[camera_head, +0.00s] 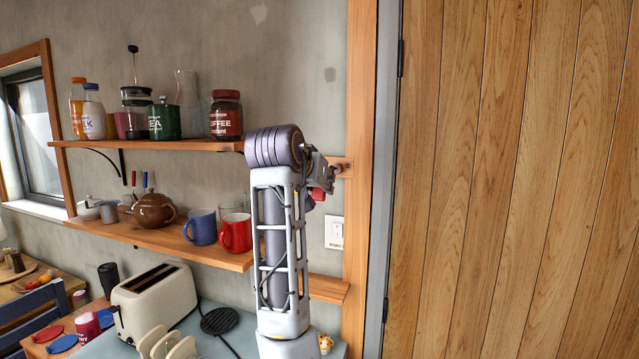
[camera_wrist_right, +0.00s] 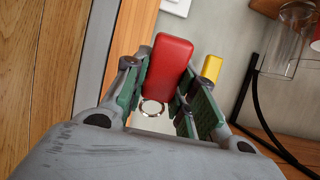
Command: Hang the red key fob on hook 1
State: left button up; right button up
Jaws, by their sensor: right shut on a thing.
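The red key fob (camera_wrist_right: 172,62) is between the green-padded fingers of my right gripper (camera_wrist_right: 167,92), with its metal ring (camera_wrist_right: 153,108) showing below it in the right wrist view. In the head view the red fob (camera_head: 318,194) shows small at the end of my right arm, beside my right gripper (camera_head: 322,176), close to the wooden wall post. A short wooden piece (camera_head: 342,165) shows just right of the gripper. I cannot make out hook 1 or its number, and the gripper partly hides that area. My left gripper is out of view.
A yellow object (camera_wrist_right: 211,68) is beside the fingers in the wrist view. Left of my arm are an upper shelf (camera_head: 175,145) with jars and a lower shelf (camera_head: 225,259) with a red mug (camera_head: 237,232) and blue mug (camera_head: 200,226). A wooden door (camera_head: 520,180) fills the right.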

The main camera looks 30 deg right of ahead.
jog(key=w+d+f, duration=0.1)
jog(key=w+d, duration=0.4)
jog(key=d, duration=0.1)
jog(key=shift+w+d+f+p, duration=0.25)
jog(key=shift+w+d+p, duration=0.1)
jog(key=shift+d+p, duration=0.05)
dwell(1.6)
dwell(0.7)
jog(key=o, duration=1)
jog(key=shift+c, duration=0.2)
jog(key=shift+v, duration=5.95)
